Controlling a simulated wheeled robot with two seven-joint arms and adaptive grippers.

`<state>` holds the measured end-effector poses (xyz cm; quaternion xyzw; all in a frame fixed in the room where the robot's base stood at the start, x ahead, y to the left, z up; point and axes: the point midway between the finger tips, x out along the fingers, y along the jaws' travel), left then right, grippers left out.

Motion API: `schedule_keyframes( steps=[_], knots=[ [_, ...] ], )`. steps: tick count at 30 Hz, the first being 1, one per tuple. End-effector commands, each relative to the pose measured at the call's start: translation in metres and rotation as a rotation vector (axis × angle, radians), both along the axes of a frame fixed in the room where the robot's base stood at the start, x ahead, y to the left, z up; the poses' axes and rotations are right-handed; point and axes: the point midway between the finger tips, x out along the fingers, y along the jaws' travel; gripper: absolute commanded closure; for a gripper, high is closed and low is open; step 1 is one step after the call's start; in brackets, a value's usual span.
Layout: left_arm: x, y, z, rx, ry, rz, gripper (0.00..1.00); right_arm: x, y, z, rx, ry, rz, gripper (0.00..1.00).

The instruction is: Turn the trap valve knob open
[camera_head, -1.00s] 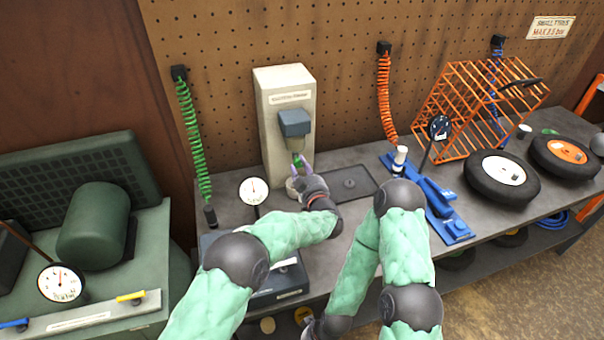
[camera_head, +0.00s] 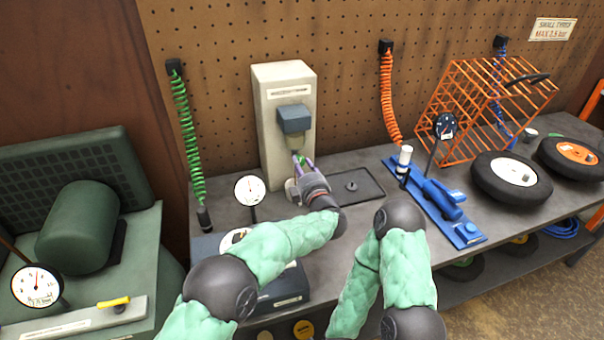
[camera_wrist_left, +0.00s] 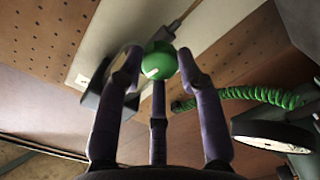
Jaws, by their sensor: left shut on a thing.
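The trap valve knob is a small green ball (camera_wrist_left: 158,60) with a pale mark on its face. It sits below the blue-grey trap block (camera_head: 294,119) on the pale upright column (camera_head: 269,150). In the head view only a bit of green shows between the fingers. My left gripper (camera_head: 303,165) has its purple fingers shut on the knob from the front. In the left wrist view the fingertips (camera_wrist_left: 156,70) stand around it, one at each side and one below. My right arm bends down at the bottom centre, and its gripper is out of view.
A small gauge (camera_head: 250,190) stands left of the column. A green coiled hose (camera_head: 189,140) and an orange one (camera_head: 389,100) hang on the pegboard. A dark tray (camera_head: 351,187), a blue tool (camera_head: 440,200), an orange cage (camera_head: 485,110) and tyres (camera_head: 511,178) lie to the right.

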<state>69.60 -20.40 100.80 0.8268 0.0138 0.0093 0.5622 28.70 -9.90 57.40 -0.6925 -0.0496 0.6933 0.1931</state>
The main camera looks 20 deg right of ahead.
Motion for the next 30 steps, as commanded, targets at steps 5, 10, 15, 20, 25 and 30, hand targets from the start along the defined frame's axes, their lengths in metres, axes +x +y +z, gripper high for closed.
schedule_keyframes(
  steps=[5, 10, 15, 20, 25, 30],
  knots=[
    [0.001, 0.002, 0.001, -0.103, -0.009, 0.003, 0.96, 0.0, 0.0, -0.012, 0.0, 0.0, 0.0, 0.55],
    [0.001, 0.002, 0.002, -0.163, -0.01, 0.004, 0.96, 0.0, 0.0, -0.017, 0.0, 0.0, 0.0, 0.55],
    [0.001, 0.002, 0.002, -0.192, -0.01, 0.005, 0.96, 0.0, 0.0, -0.019, 0.0, 0.0, 0.0, 0.55],
    [0.001, 0.002, 0.002, -0.2, -0.01, 0.005, 0.96, 0.0, 0.0, -0.019, 0.0, 0.0, 0.0, 0.55],
    [0.001, 0.002, 0.002, -0.199, -0.01, 0.005, 0.96, 0.0, 0.0, -0.019, 0.0, 0.0, 0.0, 0.55],
    [0.001, 0.002, 0.002, -0.199, -0.01, 0.005, 0.46, 0.0, 0.0, -0.019, 0.0, 0.0, 0.0, 0.55]
  ],
)
